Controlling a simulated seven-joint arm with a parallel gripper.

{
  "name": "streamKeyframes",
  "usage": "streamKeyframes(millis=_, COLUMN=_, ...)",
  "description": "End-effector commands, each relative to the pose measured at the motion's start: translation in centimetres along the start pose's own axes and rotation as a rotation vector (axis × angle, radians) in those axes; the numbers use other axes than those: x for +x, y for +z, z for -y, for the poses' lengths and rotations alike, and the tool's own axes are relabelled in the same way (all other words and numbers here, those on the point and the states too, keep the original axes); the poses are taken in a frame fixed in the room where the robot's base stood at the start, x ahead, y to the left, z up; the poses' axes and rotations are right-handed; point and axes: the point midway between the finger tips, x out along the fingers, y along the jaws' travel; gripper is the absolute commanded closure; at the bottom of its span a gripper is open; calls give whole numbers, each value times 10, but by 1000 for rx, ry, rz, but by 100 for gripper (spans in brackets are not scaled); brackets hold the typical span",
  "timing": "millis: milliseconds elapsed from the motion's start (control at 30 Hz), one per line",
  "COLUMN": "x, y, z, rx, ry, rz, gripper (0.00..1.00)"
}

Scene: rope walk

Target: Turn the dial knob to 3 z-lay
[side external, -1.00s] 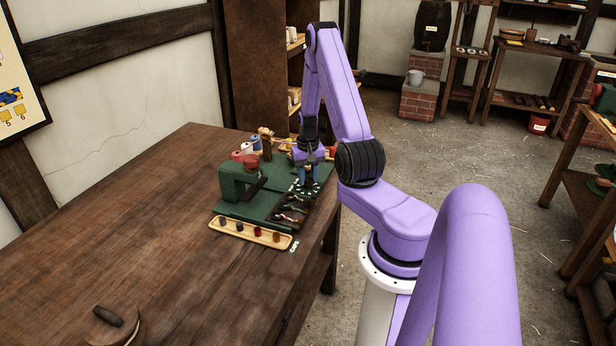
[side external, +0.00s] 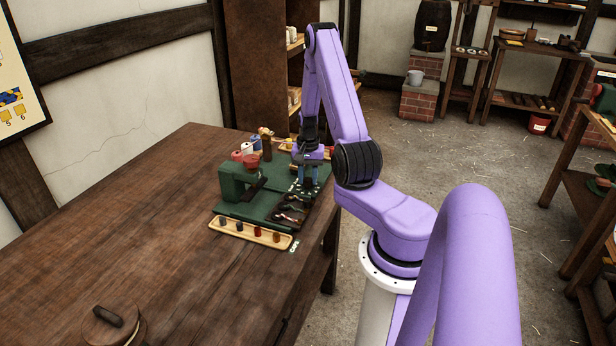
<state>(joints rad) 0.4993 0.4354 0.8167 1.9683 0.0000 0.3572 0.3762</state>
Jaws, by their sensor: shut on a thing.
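My gripper (side external: 308,184) points down at the right rear part of the green machine base (side external: 232,210) on the table. It is shut on the dial knob, which is mostly hidden between and under the fingers. Small white markings (side external: 293,187) of the dial show on the green surface beside the fingers. They are too small to read, so I cannot tell which setting the knob points to.
A green machine head (side external: 234,183) with red, white and blue spools stands left of my gripper. A dark tray (side external: 291,214) of tools lies in front. A wooden tray (side external: 250,233) of small caps lies nearer. The table's left part (side external: 130,240) is mostly clear.

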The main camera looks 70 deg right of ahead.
Motion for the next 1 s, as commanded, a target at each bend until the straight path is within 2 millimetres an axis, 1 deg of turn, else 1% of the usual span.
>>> streamKeyframes(millis=167, x=-1, y=-1, z=0, rx=-1, ry=-1, rz=-3, gripper=97)
streamKeyframes(millis=200, x=-1, y=-1, z=0, rx=-1, ry=-1, rz=-3, gripper=63)
streamKeyframes(millis=267, x=-1, y=-1, z=0, rx=-1, ry=-1, rz=-3, gripper=44)
streamKeyframes(millis=300, x=-1, y=-1, z=0, rx=-2, ry=-1, rz=-2, gripper=41)
streamKeyframes(millis=567, x=-1, y=0, z=0, rx=-2, ry=-1, rz=-1, gripper=41)
streamKeyframes(millis=667, x=-4, y=-1, z=0, rx=-2, ry=-1, rz=-2, gripper=41)
streamKeyframes(millis=767, x=-14, y=-1, z=0, rx=-2, ry=-2, rz=-4, gripper=41)
streamKeyframes(millis=867, x=-28, y=-1, z=1, rx=-2, ry=-2, rz=-6, gripper=41)
streamKeyframes(millis=1000, x=-54, y=-2, z=1, rx=-2, ry=-3, rz=-7, gripper=41)
